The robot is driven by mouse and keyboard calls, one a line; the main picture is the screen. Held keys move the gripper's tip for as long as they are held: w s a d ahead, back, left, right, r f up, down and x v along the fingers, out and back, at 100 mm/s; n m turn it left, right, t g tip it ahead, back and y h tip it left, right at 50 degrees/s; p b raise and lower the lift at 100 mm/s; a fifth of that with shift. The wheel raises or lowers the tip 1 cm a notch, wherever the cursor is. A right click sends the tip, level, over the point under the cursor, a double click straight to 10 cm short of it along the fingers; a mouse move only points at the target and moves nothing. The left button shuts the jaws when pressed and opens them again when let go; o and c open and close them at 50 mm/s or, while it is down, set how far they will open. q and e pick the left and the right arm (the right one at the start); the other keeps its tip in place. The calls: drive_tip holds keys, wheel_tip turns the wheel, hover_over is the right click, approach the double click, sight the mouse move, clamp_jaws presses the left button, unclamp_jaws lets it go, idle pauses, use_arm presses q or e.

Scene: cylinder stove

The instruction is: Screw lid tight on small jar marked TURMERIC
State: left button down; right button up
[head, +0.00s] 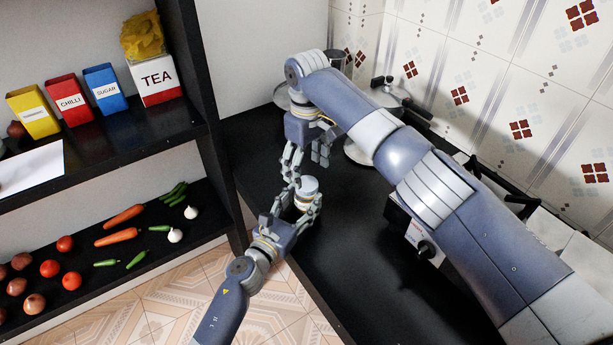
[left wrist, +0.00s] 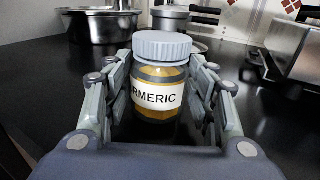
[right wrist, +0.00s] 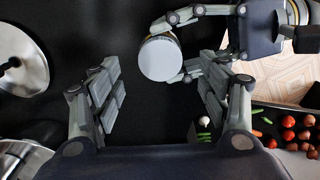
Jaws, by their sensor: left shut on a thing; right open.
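My right gripper (head: 306,160) is open and empty, above and just behind the jar. In the right wrist view its fingers (right wrist: 160,95) are spread, with the lid beyond and between them.
A black counter (head: 350,270) runs to the right, with a stove (head: 412,235) and metal pots and lids (head: 392,95) at the back. A shelf (head: 215,110) with spice boxes and vegetables stands at the left. The counter's front edge is close to the jar.

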wheel_tip(320, 180, up, 8)
drive_tip(key=shift+f, duration=0.2)
use_arm(q)
drive_tip(key=c, duration=0.6)
unclamp_jaws()
drive_tip(key=v, duration=1.2)
